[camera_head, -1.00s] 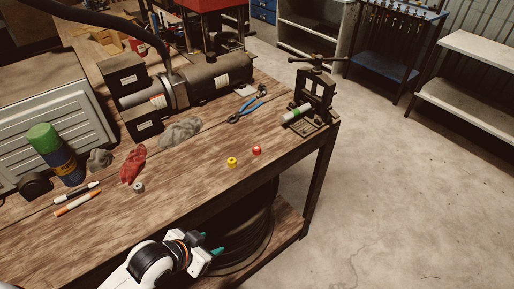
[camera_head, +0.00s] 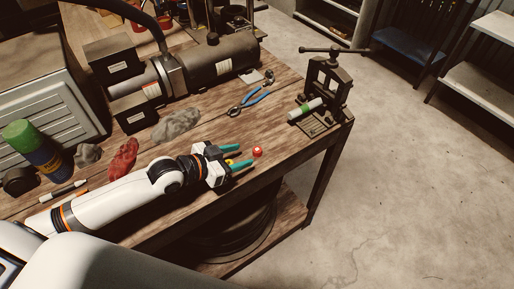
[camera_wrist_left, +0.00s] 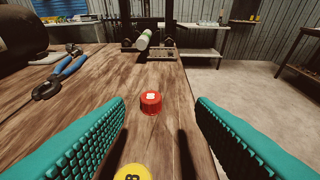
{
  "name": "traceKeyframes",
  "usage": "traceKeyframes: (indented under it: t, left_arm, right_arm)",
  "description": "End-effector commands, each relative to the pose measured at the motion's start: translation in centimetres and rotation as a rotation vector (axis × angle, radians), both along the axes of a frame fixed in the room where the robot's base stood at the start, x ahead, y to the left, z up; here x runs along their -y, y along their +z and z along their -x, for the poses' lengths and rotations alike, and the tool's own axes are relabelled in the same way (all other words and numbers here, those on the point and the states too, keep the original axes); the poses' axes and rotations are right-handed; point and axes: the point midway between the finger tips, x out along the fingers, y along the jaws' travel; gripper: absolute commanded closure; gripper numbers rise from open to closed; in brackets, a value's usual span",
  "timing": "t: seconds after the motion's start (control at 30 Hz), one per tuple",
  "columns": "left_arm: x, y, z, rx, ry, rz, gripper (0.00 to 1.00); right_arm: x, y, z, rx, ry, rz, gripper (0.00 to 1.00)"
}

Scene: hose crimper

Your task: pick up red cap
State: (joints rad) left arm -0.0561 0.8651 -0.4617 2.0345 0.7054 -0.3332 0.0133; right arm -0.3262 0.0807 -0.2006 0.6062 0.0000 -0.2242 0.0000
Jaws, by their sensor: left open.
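The red cap (camera_head: 257,152) sits on the wooden workbench near its front edge. In the left wrist view the red cap (camera_wrist_left: 151,102) stands ahead of the fingertips, roughly midway between them, with a pale mark on its top. My left gripper (camera_head: 240,156) is open, its two teal fingers pointing at the cap from the left. A yellow cap (camera_wrist_left: 132,172) lies nearer, between the fingers at the bottom of the wrist view; it is mostly hidden by the gripper in the head view. My right gripper does not show.
Blue-handled pliers (camera_head: 253,100) lie behind the cap. A black press (camera_head: 325,92) holding a green and white tube (camera_head: 305,110) stands at the bench's right end. Grey cloth (camera_head: 176,125) and a red cloth (camera_head: 123,158) lie to the left. The bench edge is close on the right.

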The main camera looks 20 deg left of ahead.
Motion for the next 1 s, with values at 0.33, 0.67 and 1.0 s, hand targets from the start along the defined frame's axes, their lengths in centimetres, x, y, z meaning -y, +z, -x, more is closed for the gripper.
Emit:
traceKeyframes:
  t: [0.33, 0.67, 1.0]
  left_arm:
    - [1.3, -1.5, -2.7, 0.000, 0.001, 0.000, 0.50]
    - [2.7, -3.1, -4.9, 0.000, -0.002, -0.002, 0.50]
    - [2.7, -3.1, -4.8, 0.000, -0.001, -0.002, 0.79]
  right_arm:
    - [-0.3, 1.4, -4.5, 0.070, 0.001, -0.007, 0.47]
    - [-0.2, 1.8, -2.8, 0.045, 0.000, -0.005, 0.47]
    - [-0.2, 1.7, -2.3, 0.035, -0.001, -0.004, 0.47]
